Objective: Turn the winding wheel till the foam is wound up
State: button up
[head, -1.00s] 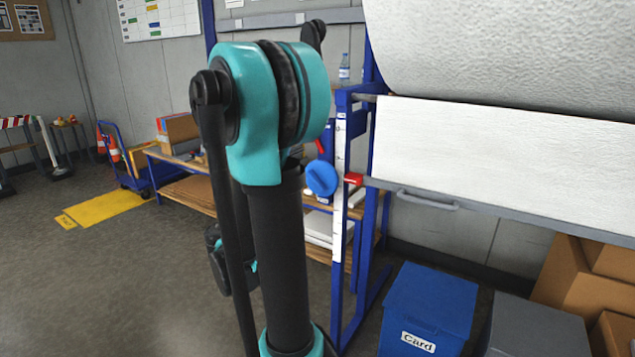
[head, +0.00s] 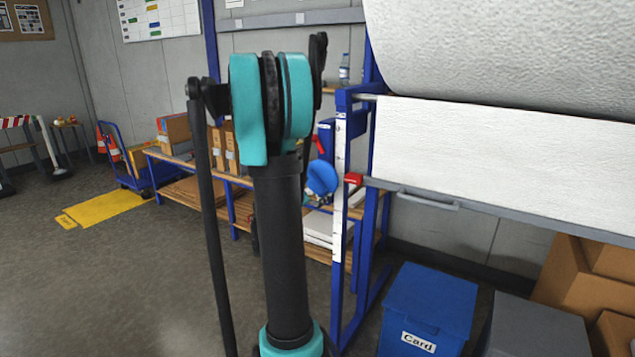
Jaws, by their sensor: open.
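A large white foam roll (head: 510,45) fills the top right of the head view. A flat white stretch of foam (head: 500,150) hangs below it, down to a grey bar with a handle. A small blue round wheel (head: 321,177) shows at the left side of the blue stand (head: 341,215), near a red part. My teal and black arm stands upright just left of the wheel and hides part of what is behind it. I cannot make out my gripper; it seems hidden behind the arm.
A blue bin marked Card (head: 428,310) and a grey bin (head: 530,325) stand below the foam, with cardboard boxes (head: 580,285) at the right. A low wooden shelf (head: 190,165) stands behind my arm. The floor at the left is open, with a yellow mat (head: 103,208).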

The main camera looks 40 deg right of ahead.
jog(key=shift+w+d, duration=0.15)
jog(key=shift+d, duration=0.25)
jog(key=shift+c, duration=0.3)
jog(key=c, duration=0.9)
jog(key=shift+m, duration=0.4)
